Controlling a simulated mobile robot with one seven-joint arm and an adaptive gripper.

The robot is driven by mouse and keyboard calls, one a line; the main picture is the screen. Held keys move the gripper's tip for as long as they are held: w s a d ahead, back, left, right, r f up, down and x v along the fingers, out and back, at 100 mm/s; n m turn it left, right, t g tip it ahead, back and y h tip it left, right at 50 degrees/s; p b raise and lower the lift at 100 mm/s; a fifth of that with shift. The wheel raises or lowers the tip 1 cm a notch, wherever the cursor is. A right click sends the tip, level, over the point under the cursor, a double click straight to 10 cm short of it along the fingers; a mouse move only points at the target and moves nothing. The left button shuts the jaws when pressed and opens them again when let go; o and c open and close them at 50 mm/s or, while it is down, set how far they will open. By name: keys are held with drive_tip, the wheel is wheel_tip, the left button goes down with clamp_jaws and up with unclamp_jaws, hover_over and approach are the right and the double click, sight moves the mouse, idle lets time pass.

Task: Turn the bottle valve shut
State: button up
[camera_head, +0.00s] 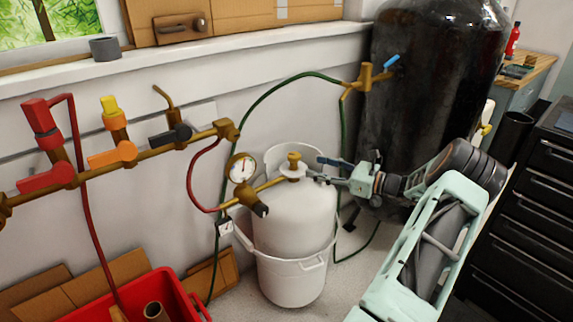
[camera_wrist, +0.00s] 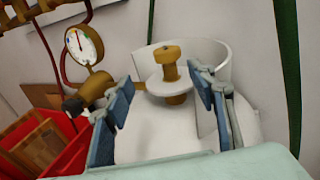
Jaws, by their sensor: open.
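The white gas bottle (camera_head: 293,235) stands on the floor by the wall, inside a white holder. Its brass valve (camera_head: 294,166) sits on top within the white collar. The valve (camera_wrist: 168,66) also shows in the wrist view, upright above a white disc. A round gauge (camera_head: 242,167) on a brass fitting joins the valve's left side. My gripper (camera_head: 322,170) is just right of the valve. In the wrist view my gripper (camera_wrist: 158,105) is open, its blue-padded fingers left and right of the valve's line, with nothing between the pads touching them.
A brass manifold with red, orange and black handles (camera_head: 115,155) runs along the wall at left. A red crate (camera_head: 188,290) stands at lower left. A large dark tank (camera_head: 420,95) is behind my arm. Green and red hoses hang near the bottle. Black drawers (camera_head: 520,200) stand at right.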

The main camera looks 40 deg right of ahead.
sight(300, 158)
drive_tip(key=shift+m+t, duration=0.4)
drive_tip(key=shift+m, duration=0.1)
drive_tip(key=b+x, duration=0.1)
drive_tip(key=x, duration=0.5)
drive_tip(key=d+b+x, duration=0.1)
drive_tip(key=x, duration=0.3)
drive_tip(key=shift+w+b, duration=0.2)
drive_tip(key=shift+b, duration=0.15)
drive_tip(key=c, duration=1.2)
